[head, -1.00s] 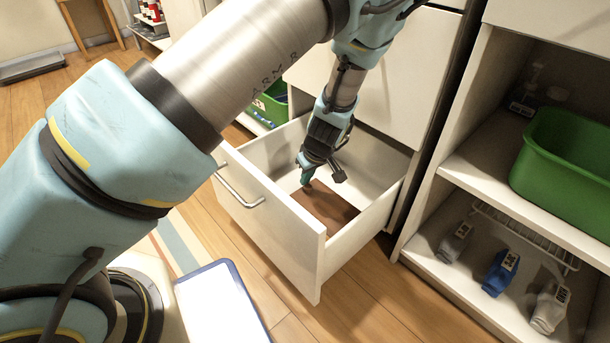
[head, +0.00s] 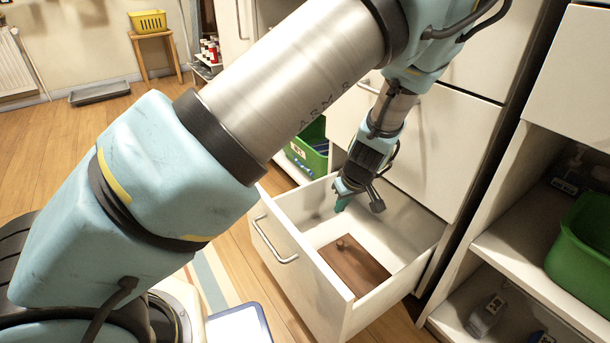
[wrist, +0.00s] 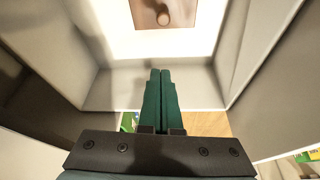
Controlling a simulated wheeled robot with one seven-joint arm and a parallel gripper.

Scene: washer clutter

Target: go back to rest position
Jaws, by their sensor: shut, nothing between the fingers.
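My gripper (head: 341,204) has green fingers and hangs over the open white drawer (head: 303,268), near its back left side. In the wrist view my gripper (wrist: 161,72) shows its two fingers pressed together with nothing between them. On the drawer floor lies a brown wooden panel (head: 365,268) with a small round knob. The panel also shows in the wrist view (wrist: 180,10), apart from the fingertips. My arm reaches across the head view from the lower left to the drawer.
White shelves (head: 505,240) stand at the right with a green tub (head: 585,250) and small bottles. A green bin (head: 308,150) with items sits behind the drawer. A yellow basket (head: 148,22) rests on a wooden stool at the back. Wooden floor is open at the left.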

